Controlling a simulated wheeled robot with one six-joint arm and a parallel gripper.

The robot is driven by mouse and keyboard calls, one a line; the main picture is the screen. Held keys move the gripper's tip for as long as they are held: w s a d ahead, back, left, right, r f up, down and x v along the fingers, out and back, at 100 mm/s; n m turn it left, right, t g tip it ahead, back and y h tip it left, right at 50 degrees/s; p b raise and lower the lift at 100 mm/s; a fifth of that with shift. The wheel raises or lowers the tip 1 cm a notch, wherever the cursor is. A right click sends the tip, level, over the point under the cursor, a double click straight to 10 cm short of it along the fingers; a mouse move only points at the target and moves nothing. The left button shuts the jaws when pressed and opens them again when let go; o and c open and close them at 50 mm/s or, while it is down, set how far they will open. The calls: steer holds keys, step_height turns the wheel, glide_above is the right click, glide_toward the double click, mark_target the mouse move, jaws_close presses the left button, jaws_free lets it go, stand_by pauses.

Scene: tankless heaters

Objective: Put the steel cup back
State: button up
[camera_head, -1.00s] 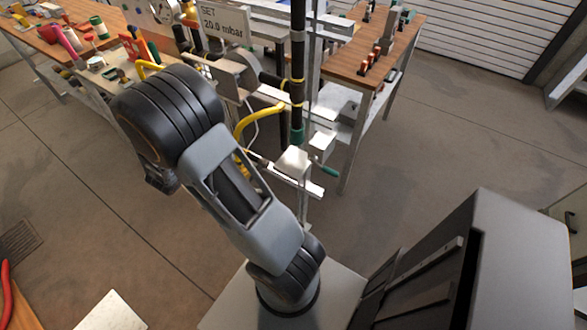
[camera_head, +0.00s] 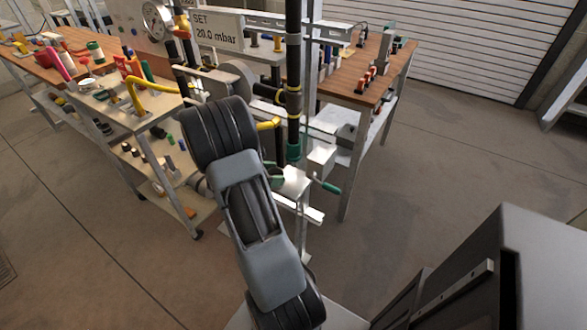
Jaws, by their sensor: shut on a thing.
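My gripper is not in view; the upper part of my arm blocks the middle of the head view, and what lies beyond its elbow is hidden. I cannot make out the steel cup in this view. It may be hidden behind my arm or too small to tell.
A wheeled cart (camera_head: 158,128) with a yellow bent pipe (camera_head: 150,84) stands left of my arm. A black vertical pipe (camera_head: 293,70) with a green fitting rises just beyond. A wooden-topped bench (camera_head: 375,88) stands behind right; another bench (camera_head: 35,50) is far left. Open floor (camera_head: 430,150) lies right.

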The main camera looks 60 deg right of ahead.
steer(key=s+d, duration=0.1)
steer(key=d, duration=0.1)
steer(key=s+d, duration=0.1)
steer(key=d, duration=0.1)
steer(key=s+d, duration=0.1)
steer(key=d, duration=0.1)
steer(key=shift+s, duration=0.35)
steer(key=shift+f, duration=0.1)
steer(key=shift+f, duration=0.15)
steer(key=shift+f+b, duration=0.1)
steer(key=shift+b, duration=0.25)
steer(key=o, duration=1.1)
